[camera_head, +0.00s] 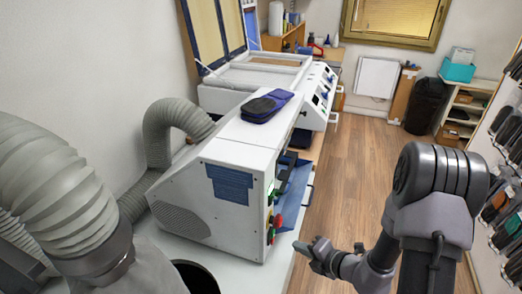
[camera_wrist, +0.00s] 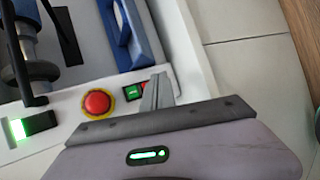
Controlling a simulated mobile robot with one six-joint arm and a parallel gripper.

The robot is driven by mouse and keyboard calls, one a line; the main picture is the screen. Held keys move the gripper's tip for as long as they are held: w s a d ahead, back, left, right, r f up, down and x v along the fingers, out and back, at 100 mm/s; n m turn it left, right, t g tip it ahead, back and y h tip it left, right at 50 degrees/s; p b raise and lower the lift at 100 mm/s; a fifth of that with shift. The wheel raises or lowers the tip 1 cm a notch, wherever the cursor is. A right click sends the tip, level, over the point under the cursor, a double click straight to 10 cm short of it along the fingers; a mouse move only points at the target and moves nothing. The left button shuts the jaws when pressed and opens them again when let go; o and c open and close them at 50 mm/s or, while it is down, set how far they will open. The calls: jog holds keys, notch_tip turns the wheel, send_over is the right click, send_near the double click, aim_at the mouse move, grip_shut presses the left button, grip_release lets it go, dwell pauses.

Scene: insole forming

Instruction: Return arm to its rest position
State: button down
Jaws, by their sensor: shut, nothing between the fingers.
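My gripper (camera_head: 310,250) is at the end of my arm (camera_head: 430,190), low in the middle of the head view. It is to the right of the white machine (camera_head: 225,165), apart from its front panel, and holds nothing. In the wrist view the gripper fingers (camera_wrist: 157,90) are together, in front of the machine's panel with a red emergency button (camera_wrist: 97,102) and green and red switches (camera_wrist: 140,92). The arm is bent, with its thick dark joint raised over the wooden floor (camera_head: 340,170).
A second machine with an open lid (camera_head: 255,75) stands behind. Shelves (camera_head: 465,110) and a wall of hanging insoles (camera_head: 505,200) are at the right. The aisle floor is clear.

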jog(key=a+r+n+y, duration=0.1)
jog(key=a+r+n, duration=0.1)
jog(key=r+n, duration=0.1)
jog(key=s+a+r+n+g+y+b, duration=0.1)
jog(key=a+r+n, duration=0.1)
jog(key=n, duration=0.1)
jog(key=s+a+r+n+g+b, duration=0.1)
jog(key=a+r+n, duration=0.2)
jog(key=shift+r+n+y, duration=0.3)
jog(key=shift+y, duration=0.1)
jog(key=s+a+r+n+g+b, duration=0.35)
jog(key=s+a+r+n, duration=0.2)
jog(key=s+n, duration=0.55)
jog(key=s+d+r+n+t+h+b, duration=0.1)
jog(key=s+d+r+n+h, duration=0.1)
jog(key=n, duration=0.8)
jog(key=s+d+r+n+h+b, duration=0.2)
jog(key=s+d+n+h, duration=0.3)
jog(key=s+n, duration=0.3)
jog(key=shift+d+n+t+b, duration=0.3)
jog(key=shift+d+n+t, duration=0.05)
jog(key=shift+n, duration=0.75)
dwell(0.6)
